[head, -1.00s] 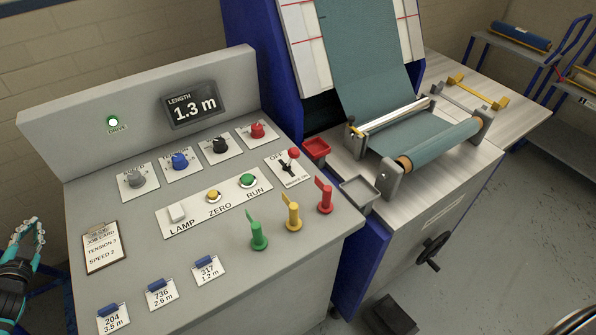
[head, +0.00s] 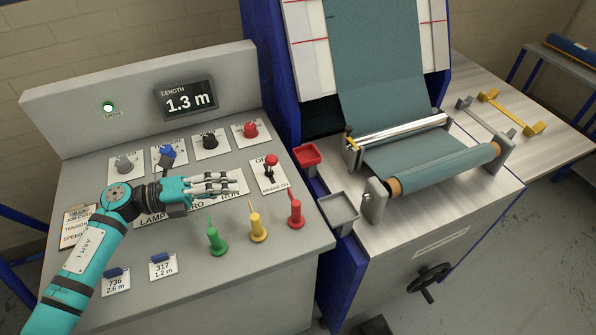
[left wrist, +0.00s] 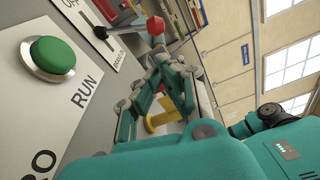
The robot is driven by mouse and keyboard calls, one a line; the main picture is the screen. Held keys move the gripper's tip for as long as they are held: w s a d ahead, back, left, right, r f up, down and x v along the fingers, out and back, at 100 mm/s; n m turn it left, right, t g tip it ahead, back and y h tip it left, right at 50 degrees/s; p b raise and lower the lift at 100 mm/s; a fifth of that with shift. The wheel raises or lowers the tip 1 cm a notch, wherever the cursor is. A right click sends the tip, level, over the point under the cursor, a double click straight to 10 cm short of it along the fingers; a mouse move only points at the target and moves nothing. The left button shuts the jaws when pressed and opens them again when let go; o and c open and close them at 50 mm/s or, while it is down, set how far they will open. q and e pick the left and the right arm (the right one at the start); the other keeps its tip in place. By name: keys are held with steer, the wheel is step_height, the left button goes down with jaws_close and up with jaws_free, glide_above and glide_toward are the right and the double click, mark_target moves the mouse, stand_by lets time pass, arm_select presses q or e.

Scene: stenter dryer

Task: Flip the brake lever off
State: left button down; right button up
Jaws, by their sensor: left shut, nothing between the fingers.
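My left gripper (head: 229,183) is shut and empty. It hovers over the button strip, left of the lever and apart from it. Its fingers point right, towards the lever plate. My right gripper is in neither view.
The green RUN button (left wrist: 50,58) lies near my left gripper. Green (head: 216,238), yellow (head: 258,225) and red (head: 296,212) upright handles stand in front of the lever. Knobs, including a red one (head: 250,130), line the back. A red tray (head: 307,155) is to the right.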

mark_target(271, 166)
arm_select(q)
steer(key=shift+s+a, duration=0.1)
steer(key=shift+a, duration=0.35)
steer(key=d, duration=0.1)
steer(key=d+p, duration=0.1)
steer(key=d, duration=0.2)
steer(key=shift+w+d+r+p, duration=0.1)
steer(key=shift+w+d+p, duration=0.1)
steer(key=shift+w+p, duration=0.15)
steer(key=d, duration=0.2)
steer(key=w+d+p, duration=0.1)
steer(key=d, duration=0.2)
steer(key=shift+f, duration=0.2)
steer(key=shift+d+f, duration=0.1)
steer(key=shift+d, duration=0.25)
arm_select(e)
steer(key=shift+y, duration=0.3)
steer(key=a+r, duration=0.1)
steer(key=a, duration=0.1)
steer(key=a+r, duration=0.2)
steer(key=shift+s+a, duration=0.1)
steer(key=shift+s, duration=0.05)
arm_select(q)
steer(key=shift+w, duration=0.15)
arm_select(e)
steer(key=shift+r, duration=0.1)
